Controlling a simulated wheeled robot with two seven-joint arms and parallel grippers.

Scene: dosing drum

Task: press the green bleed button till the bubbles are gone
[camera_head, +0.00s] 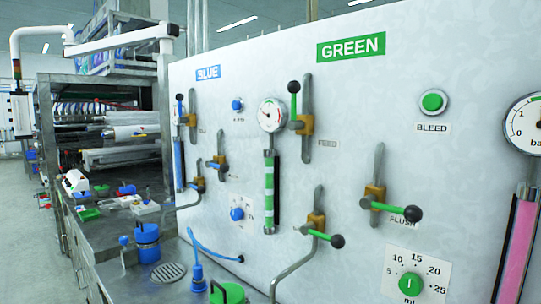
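The green bleed button (433,102) sits in a pale round collar on the upper right of the white panel (370,85), above a label reading BLEED (433,127). Nothing covers it, and I cannot tell from here whether it is pressed in. A sight tube (269,190) under the GREEN side's round gauge (271,115) shows green liquid broken by pale bands that look like bubbles. The green sign (351,47) is above. Neither of my grippers is in view.
Green-handled levers (391,207) with black knobs stick out from the panel, including one (325,236) lower down. A green dosing dial (410,284) is at bottom right, beside a pink tube (517,245). The steel bench (125,262) at left holds blue fittings. Space before the bleed button is clear.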

